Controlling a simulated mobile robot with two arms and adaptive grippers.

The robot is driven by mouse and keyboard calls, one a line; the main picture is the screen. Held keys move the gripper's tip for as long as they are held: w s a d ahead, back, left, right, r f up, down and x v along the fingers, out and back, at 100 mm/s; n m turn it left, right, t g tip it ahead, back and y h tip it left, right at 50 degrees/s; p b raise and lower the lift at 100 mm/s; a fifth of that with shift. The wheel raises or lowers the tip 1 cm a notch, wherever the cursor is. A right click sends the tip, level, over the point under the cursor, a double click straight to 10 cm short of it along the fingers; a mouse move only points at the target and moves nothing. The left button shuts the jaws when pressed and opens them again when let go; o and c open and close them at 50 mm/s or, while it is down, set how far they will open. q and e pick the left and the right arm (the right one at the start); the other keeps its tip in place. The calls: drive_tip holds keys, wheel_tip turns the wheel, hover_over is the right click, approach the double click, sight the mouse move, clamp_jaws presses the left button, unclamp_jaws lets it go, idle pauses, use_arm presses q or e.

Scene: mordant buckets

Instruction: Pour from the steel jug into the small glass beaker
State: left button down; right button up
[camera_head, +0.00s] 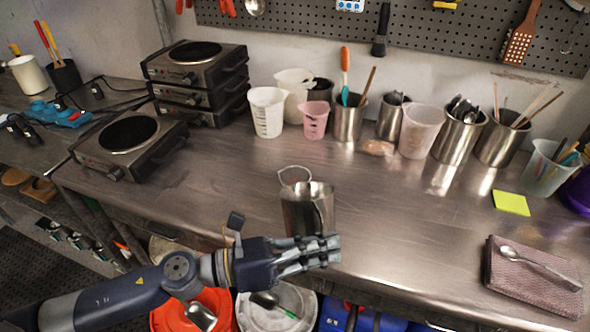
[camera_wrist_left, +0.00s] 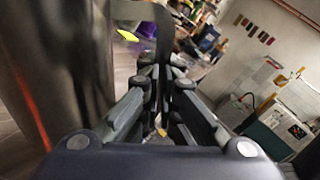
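The steel jug (camera_head: 306,208) is upright near the front edge of the worktop, its lower part hidden behind my left gripper (camera_head: 330,250). In the left wrist view the jug (camera_wrist_left: 62,80) fills the left side as a blurred steel wall. The left gripper's fingers (camera_wrist_left: 162,88) close from both sides on a thin dark upright strip, which looks like the jug's handle. The small glass beaker (camera_head: 294,171) stands just behind the jug, with only its clear upper part showing. I cannot tell whether the jug touches the worktop. My right gripper is not in view.
Hot plates (camera_head: 130,135) stand at the left. White measuring jugs (camera_head: 267,112), a pink beaker (camera_head: 315,120) and steel pots (camera_head: 458,137) line the back. A folded cloth (camera_head: 515,282) with a spoon lies at the right. The middle of the worktop (camera_head: 400,215) is clear.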

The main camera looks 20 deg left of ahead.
sight(319, 212)
use_arm(q)
drive_tip(key=shift+w+a+r+n+p, duration=0.25)
drive_tip(key=shift+w+r+n+p, duration=0.25)
drive_tip(key=shift+r, duration=0.15)
drive_tip(key=shift+w+a+r+n+p, duration=0.25)
drive_tip(key=shift+w+r+n+p, duration=0.15)
drive_tip(key=shift+r+p, duration=0.15)
drive_tip(key=shift+r, duration=0.1)
drive_tip(key=shift+w+a+r+n+p, duration=0.1)
drive_tip(key=shift+w+r+n+p, duration=0.1)
drive_tip(key=shift+r+n+p, duration=0.25)
drive_tip(key=shift+w+r+p, duration=0.15)
drive_tip(key=shift+r+p, duration=0.2)
drive_tip(key=shift+p, duration=0.2)
drive_tip(key=shift+w+a+r+n+p, duration=0.15)
drive_tip(key=shift+r+n+p, duration=0.15)
drive_tip(key=shift+r+p, duration=0.1)
drive_tip(key=shift+w+a+r+n+p, duration=0.15)
drive_tip(key=shift+r+n+p, duration=0.1)
drive_tip(key=shift+p, duration=0.15)
drive_tip(key=shift+w+r+n+p, duration=0.1)
drive_tip(key=shift+r+n+p, duration=0.15)
drive_tip(key=shift+n+p, duration=0.1)
drive_tip(key=shift+w+r+p, duration=0.1)
drive_tip(key=shift+r+p, duration=0.2)
drive_tip(key=shift+p, duration=0.05)
drive_tip(key=shift+w+a+r+n+p, duration=0.2)
drive_tip(key=shift+r+n+p, duration=0.15)
drive_tip(key=shift+p, duration=0.15)
idle(1.1)
